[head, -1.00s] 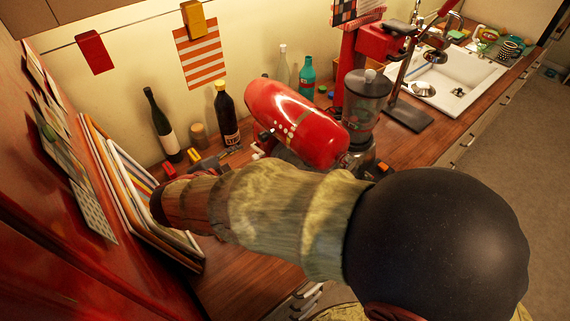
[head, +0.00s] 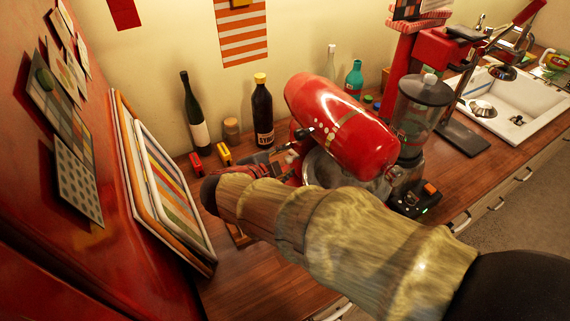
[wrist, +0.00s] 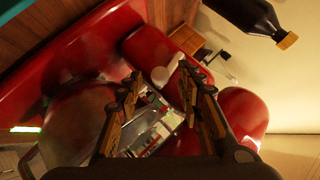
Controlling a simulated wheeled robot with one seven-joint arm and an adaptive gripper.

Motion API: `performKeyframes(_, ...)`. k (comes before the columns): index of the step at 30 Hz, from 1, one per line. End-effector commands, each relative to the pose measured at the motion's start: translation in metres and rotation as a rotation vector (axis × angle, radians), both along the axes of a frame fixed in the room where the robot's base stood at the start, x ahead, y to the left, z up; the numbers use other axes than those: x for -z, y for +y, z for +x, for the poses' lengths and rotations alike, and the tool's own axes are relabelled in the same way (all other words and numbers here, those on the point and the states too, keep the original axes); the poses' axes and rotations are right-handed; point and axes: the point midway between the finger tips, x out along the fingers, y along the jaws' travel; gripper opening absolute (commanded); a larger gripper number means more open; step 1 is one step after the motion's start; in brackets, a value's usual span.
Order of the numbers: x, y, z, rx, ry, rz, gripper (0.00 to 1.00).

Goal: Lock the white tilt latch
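A red stand mixer (head: 340,118) stands on the wooden counter with its head tilted up and a metal bowl beneath. In the wrist view its red body (wrist: 170,48) fills much of the picture. A small white knob (wrist: 160,76), which looks like the tilt latch, shows on the red body between my fingertips. I cannot tell whether a finger touches it. My gripper (wrist: 158,80) is open, its two fingers apart on either side of the knob. In the head view my gripper (head: 282,160) is beside the mixer's left side, and my sleeved arm hides part of the base.
A dark wine bottle (head: 195,112) and a yellow-capped bottle (head: 262,112) stand behind the gripper. A blender (head: 415,125) is close on the mixer's right. Striped boards (head: 165,190) lean on the red cabinet at left.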

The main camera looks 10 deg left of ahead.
Motion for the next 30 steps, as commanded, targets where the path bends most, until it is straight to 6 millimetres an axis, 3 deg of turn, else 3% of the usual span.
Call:
performKeyframes(11,0.0029,-0.0020,0.0056,0.001,0.000,0.001,0.37)
performKeyframes(30,0.0029,-0.0020,0.0055,0.000,0.000,0.000,0.01)
